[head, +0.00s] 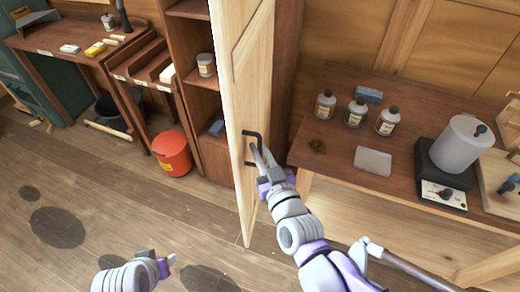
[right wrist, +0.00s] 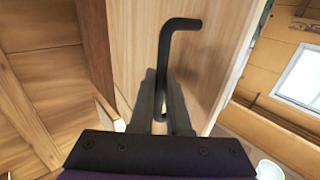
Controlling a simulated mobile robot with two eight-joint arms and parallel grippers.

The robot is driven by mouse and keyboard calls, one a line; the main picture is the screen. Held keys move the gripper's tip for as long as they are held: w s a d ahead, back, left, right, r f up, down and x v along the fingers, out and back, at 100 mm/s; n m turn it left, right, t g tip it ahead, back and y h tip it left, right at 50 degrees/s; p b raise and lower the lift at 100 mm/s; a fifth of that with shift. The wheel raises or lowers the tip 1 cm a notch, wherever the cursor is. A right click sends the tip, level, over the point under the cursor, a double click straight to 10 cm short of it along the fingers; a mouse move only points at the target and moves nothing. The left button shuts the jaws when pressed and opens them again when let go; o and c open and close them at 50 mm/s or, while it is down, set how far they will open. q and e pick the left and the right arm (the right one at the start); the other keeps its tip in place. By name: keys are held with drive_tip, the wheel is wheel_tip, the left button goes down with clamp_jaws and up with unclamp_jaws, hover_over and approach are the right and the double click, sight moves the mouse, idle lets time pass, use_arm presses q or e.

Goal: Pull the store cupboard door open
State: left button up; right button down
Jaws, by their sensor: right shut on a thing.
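The store cupboard (head: 180,50) stands in the middle of the head view. Its light wooden door (head: 236,100) stands swung open, edge toward me, with shelves showing to its left. The door has a black bar handle (head: 249,134). My right gripper (head: 258,160) is at the handle and shut on it. In the right wrist view the dark handle (right wrist: 164,60) runs down between the two fingers, against the door face (right wrist: 215,50). My left gripper (head: 160,265) is low in the head view, away from the door; its finger opening is unclear.
A workbench (head: 330,150) with bottles (head: 355,112), a grey tin (head: 373,161) and a pot on a heater (head: 458,145) stands right of the door. A red bucket (head: 171,152) stands on the floor left of the cupboard. Floor in front is clear.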

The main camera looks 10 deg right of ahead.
idle(0.3)
drive_tip(key=c, duration=0.9)
unclamp_jaws()
drive_tip(key=shift+w, duration=0.1)
